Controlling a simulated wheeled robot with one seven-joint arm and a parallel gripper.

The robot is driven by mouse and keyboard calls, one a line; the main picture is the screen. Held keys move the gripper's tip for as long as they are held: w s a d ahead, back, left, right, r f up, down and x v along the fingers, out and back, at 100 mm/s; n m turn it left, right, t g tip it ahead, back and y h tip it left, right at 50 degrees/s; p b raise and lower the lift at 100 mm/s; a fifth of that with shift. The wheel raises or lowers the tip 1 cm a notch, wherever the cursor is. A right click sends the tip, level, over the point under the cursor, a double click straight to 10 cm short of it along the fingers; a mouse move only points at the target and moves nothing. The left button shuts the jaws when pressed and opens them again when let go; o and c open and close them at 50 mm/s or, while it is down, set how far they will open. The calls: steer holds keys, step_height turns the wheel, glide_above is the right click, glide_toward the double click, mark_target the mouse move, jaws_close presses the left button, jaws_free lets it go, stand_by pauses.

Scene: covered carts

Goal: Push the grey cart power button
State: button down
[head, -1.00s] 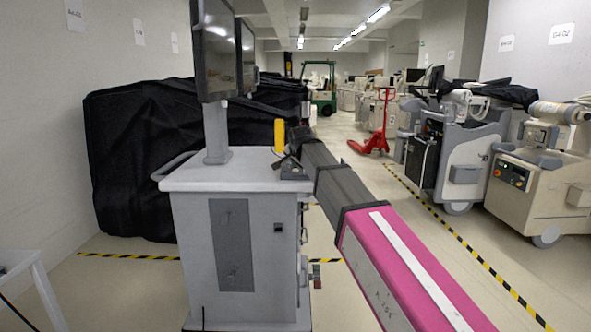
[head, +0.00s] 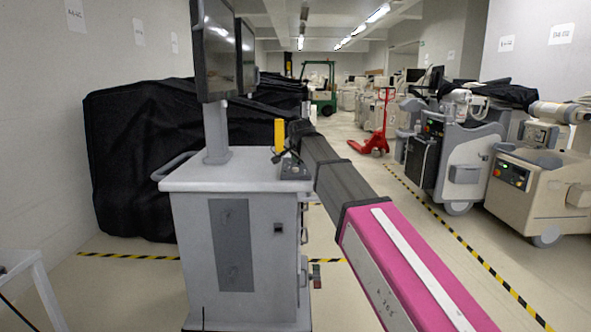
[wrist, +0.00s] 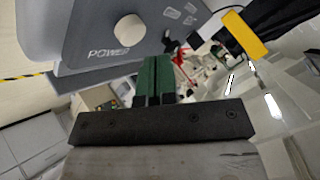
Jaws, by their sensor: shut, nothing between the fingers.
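The grey cart (head: 262,262) stands at centre left in the head view, with monitors on a post. A dark grey control box (head: 293,170) sits at its top right corner. In the wrist view, the round cream power button (wrist: 129,29) is on a grey panel, beside the printed word POWER. My gripper (wrist: 157,59) shows dark green fingers closed together with nothing between them. The fingertips appear below and right of the button, apart from it in the picture. In the head view my arm's end is close to the control box; the button cannot be made out there.
A yellow block (head: 279,135) stands by the control box and shows at upper right in the wrist view (wrist: 245,34). A black-covered cart (head: 135,165) is behind left. Beige carts (head: 535,190) line the right. The floor between is clear, towards a red pallet jack (head: 372,143).

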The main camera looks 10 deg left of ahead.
steer(key=shift+r, duration=2.3)
